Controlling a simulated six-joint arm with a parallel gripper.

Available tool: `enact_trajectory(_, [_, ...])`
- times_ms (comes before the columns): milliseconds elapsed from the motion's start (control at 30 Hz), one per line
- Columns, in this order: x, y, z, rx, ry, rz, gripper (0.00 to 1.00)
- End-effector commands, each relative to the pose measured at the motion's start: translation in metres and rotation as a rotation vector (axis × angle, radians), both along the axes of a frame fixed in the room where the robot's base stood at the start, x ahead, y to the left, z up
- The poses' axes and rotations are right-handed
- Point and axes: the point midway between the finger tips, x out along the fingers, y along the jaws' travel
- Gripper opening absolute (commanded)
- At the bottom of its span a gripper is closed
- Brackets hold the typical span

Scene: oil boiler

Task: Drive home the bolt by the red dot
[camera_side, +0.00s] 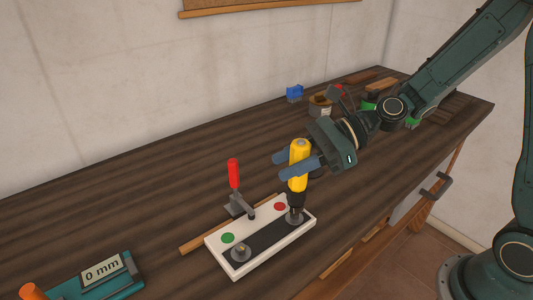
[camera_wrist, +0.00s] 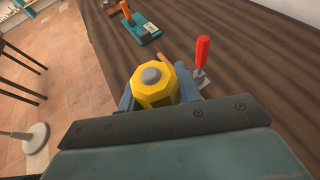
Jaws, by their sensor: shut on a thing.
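My gripper (camera_side: 296,160) is shut on a yellow tool with a dark lower end, a driver (camera_side: 299,152). The driver stands upright over the bolt (camera_side: 295,216) by the red dot (camera_side: 280,206). Its dark tip is at or just above that bolt; I cannot tell whether they touch. The bolt is at the right end of a black strip on a white block (camera_side: 219,262). A second bolt (camera_side: 240,254) sits by the green dot (camera_side: 228,238) at the left end. In the wrist view the driver's yellow top (camera_wrist: 152,86) hides the block.
A red-handled clamp (camera_side: 234,173) stands behind the block, beside a wooden strip (camera_side: 192,246). A teal gauge (camera_side: 103,276) reading "0 mm" lies at the front left. A blue object (camera_side: 294,93) and several other items are at the back right.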

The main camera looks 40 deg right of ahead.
Motion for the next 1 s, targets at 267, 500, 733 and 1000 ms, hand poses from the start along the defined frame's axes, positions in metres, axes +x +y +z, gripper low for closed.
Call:
enact_trajectory(267, [0.000,0.000,0.000,0.001,-0.002,0.000,0.01])
enact_trajectory(500, [0.000,0.000,-0.004,0.002,0.000,0.000,0.01])
enact_trajectory(733, [0.000,0.000,-0.008,0.002,-0.001,0.000,0.01])
enact_trajectory(1000, [0.000,0.000,-0.014,0.002,-0.001,0.001,0.01])
